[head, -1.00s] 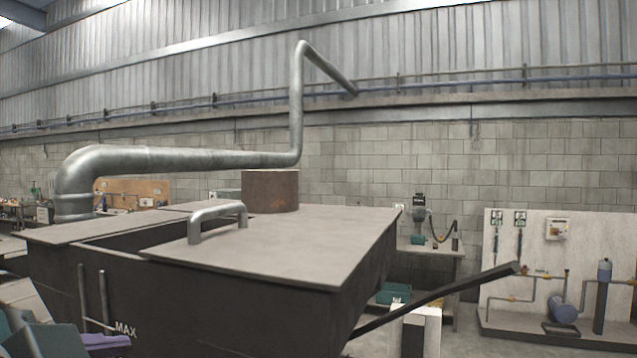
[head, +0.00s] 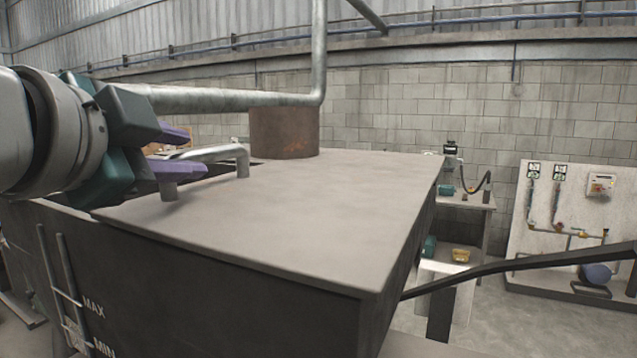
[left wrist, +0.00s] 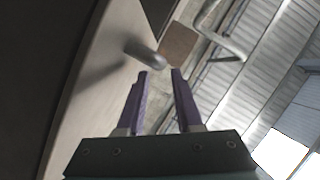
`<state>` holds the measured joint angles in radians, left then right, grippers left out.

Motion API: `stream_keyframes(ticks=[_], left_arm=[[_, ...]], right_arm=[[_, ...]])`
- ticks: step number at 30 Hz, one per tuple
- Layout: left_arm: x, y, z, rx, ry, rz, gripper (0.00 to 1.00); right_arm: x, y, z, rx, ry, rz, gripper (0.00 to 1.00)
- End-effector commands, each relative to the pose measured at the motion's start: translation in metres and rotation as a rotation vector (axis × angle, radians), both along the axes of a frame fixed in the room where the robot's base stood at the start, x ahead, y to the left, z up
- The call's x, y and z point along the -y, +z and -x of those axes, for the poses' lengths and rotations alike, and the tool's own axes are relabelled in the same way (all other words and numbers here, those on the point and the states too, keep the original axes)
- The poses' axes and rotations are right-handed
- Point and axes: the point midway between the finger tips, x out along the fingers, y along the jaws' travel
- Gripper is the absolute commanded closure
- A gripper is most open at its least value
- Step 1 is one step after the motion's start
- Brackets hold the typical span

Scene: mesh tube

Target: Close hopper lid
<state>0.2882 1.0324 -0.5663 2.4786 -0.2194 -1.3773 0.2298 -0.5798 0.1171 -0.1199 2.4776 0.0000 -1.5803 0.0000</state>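The hopper lid (head: 310,205) is a flat grey panel on top of the dark hopper (head: 210,290). A gap in the top shows at its left edge. A bent metal handle (head: 243,160) stands on the lid's left part; it also shows in the left wrist view (left wrist: 145,52). My left gripper (head: 186,152) is open, its purple fingers at the handle's left part in the head view. In the left wrist view the fingers (left wrist: 160,74) are apart, with the handle just beyond their tips. I see nothing held. My right gripper is not in view.
A rusty round stub (head: 285,133) stands behind the lid, with a metal pipe (head: 230,98) running behind it. A dark sloping bar (head: 520,263) is at the right. A workbench (head: 465,200) and a white panel with pipes (head: 560,205) stand further back.

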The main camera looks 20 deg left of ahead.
Motion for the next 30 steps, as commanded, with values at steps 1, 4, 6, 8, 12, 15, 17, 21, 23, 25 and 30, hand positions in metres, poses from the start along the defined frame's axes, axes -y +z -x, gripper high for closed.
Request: stream_keyframes(ticks=[1, 4, 6, 8, 12, 15, 17, 21, 23, 25, 30], left_arm=[[-0.004, -0.006, -0.012, 0.005, 0.005, 0.001, 0.65], [-0.008, 0.000, -0.028, -0.004, 0.005, 0.001, 0.65], [-0.010, -0.003, -0.038, -0.005, 0.004, 0.001, 0.65], [-0.012, -0.005, -0.045, -0.002, 0.005, 0.002, 0.65], [-0.014, -0.009, -0.056, -0.002, 0.002, 0.001, 0.65], [-0.015, -0.011, -0.060, -0.002, 0.001, 0.001, 0.65], [-0.015, -0.012, -0.062, -0.002, 0.000, 0.002, 0.65], [-0.015, -0.013, -0.062, -0.002, 0.000, 0.002, 0.65], [-0.015, -0.013, -0.062, -0.002, 0.000, 0.002, 0.65], [-0.015, -0.013, -0.062, -0.002, 0.000, 0.002, 0.69], [-0.015, -0.013, -0.062, -0.002, 0.000, 0.001, 0.88]], right_arm=[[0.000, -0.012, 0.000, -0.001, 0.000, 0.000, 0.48], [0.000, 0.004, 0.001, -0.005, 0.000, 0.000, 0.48], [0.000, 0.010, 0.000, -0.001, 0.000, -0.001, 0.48], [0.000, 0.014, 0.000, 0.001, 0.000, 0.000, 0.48], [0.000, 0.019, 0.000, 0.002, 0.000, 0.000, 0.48], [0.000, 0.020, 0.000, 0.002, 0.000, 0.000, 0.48], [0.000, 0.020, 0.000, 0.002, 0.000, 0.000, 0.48], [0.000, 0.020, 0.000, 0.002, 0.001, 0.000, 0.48], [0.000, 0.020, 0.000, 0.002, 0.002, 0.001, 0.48], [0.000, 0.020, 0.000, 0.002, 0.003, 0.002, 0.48], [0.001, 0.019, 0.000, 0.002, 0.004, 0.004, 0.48]])
